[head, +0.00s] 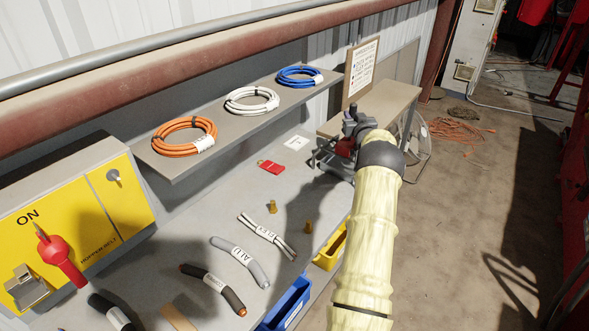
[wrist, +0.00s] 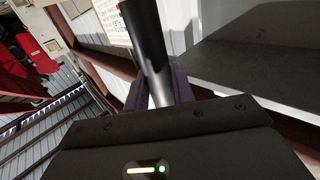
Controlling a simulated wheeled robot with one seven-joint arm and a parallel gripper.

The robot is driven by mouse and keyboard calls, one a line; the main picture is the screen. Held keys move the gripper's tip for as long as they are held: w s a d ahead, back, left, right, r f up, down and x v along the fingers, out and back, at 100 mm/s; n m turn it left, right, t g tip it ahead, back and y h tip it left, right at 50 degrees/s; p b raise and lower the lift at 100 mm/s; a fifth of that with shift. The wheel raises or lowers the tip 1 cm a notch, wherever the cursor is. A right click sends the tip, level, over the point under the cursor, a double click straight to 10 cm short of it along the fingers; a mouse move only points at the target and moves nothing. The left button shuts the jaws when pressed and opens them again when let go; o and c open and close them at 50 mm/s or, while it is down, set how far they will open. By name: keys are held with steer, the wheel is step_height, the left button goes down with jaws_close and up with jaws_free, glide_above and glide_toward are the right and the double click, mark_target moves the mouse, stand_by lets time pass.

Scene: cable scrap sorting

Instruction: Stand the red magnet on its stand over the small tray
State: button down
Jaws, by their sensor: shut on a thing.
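My gripper (head: 356,124) is at the far end of the bench, with my pale-sleeved arm reaching to it from the front. In the wrist view my gripper (wrist: 160,88) is shut on a black, round bar, the handle (wrist: 148,35) of what it holds. In the head view a red block (head: 345,147), which looks like the red magnet, shows just below and left of the gripper. Grey metal parts (head: 326,158) beneath it may be the stand; I cannot tell whether the magnet touches them. The small tray cannot be made out, likely hidden behind my arm.
A shelf (head: 232,118) holds orange, white and blue cable coils. On the bench (head: 200,228) lie cable pieces, brass-coloured pieces, a red tag (head: 270,167) and a white square (head: 297,142). Yellow (head: 330,250) and blue (head: 287,303) bins line the front edge. A sign (head: 361,70) stands behind the gripper.

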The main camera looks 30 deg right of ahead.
steer(key=shift+b, duration=0.3)
stand_by(1.3)
steer(key=c, duration=1.1)
jaws_free()
steer(key=shift+f, duration=0.6)
steer(key=shift+v, duration=0.8)
steer(key=b+v, duration=0.3)
steer(key=v, duration=1.2)
steer(key=shift+s+a+r, duration=0.2)
steer(key=shift+s+r, duration=0.05)
steer(key=shift+s, duration=0.1)
